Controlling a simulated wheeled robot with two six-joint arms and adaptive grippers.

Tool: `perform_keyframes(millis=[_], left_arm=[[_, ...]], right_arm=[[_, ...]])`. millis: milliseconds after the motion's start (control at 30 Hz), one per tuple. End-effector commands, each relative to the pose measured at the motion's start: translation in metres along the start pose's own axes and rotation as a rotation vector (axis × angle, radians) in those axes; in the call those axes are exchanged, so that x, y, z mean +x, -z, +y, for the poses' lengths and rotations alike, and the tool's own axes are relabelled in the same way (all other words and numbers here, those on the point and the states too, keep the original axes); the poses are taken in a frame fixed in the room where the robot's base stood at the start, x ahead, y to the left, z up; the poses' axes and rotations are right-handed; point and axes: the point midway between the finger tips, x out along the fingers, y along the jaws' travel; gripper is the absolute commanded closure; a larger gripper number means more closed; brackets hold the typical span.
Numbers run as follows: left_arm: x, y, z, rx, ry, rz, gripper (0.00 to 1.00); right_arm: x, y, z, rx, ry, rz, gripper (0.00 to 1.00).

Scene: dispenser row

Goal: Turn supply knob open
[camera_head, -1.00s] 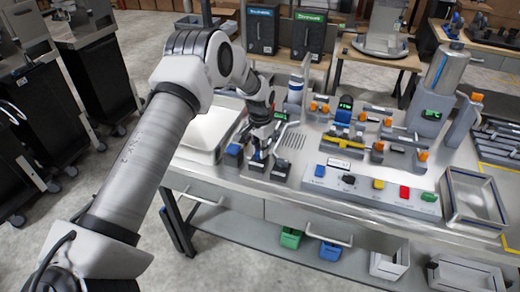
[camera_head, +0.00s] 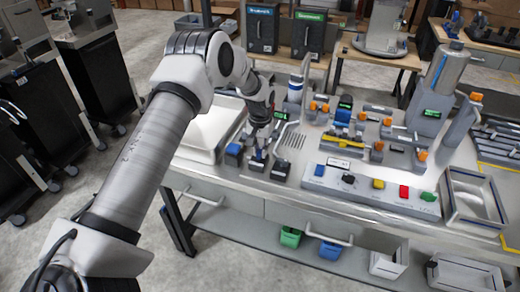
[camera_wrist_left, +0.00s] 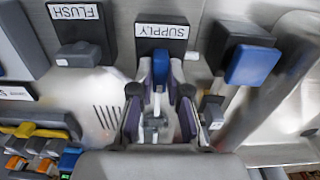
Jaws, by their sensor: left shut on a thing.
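The supply knob (camera_wrist_left: 161,66) is blue. It stands on a dark block with a white SUPPLY label (camera_wrist_left: 162,30), which reads upside down in the left wrist view. My left gripper (camera_wrist_left: 161,82) is shut on this knob, with one finger on each side of it. In the head view my left gripper (camera_head: 259,151) reaches down to the left part of the bench, and it hides most of the knob. My right gripper is in neither view.
A FLUSH block (camera_wrist_left: 80,35) with a grey knob stands beside the supply block. A blue-topped block (camera_wrist_left: 252,64) is close on the other side. A button panel (camera_head: 370,188) lies to the right, and a metal tray (camera_head: 474,200) is at the far right.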

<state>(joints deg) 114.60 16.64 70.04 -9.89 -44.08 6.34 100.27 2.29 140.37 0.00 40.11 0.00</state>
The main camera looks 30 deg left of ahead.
Motion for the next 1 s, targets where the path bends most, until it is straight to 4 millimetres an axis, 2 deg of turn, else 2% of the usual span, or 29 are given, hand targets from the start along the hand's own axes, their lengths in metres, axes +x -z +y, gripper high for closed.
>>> perform_keyframes(millis=[133,167,200,233,533,633,767,1000], left_arm=[[0.004,-0.004,0.000,-0.002,0.000,-0.012,1.00],[0.004,-0.004,0.000,-0.002,0.000,-0.012,0.81],[0.004,-0.004,0.000,-0.002,0.000,-0.011,0.67],[0.004,-0.003,0.000,-0.001,0.000,-0.010,0.59],[0.000,-0.001,0.000,0.000,0.000,-0.003,0.59],[-0.009,0.000,0.000,0.000,-0.001,-0.001,0.59],[-0.035,0.000,0.000,0.001,-0.001,0.001,0.59],[-0.095,0.000,0.000,0.000,-0.001,-0.003,0.59]], right_arm=[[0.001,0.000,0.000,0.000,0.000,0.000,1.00],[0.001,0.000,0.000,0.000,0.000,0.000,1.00],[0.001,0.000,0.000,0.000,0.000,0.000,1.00],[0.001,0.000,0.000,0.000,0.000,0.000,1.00],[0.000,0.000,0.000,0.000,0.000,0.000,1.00],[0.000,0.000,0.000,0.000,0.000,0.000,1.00],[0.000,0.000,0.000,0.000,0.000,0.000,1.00],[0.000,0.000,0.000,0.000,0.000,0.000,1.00]])
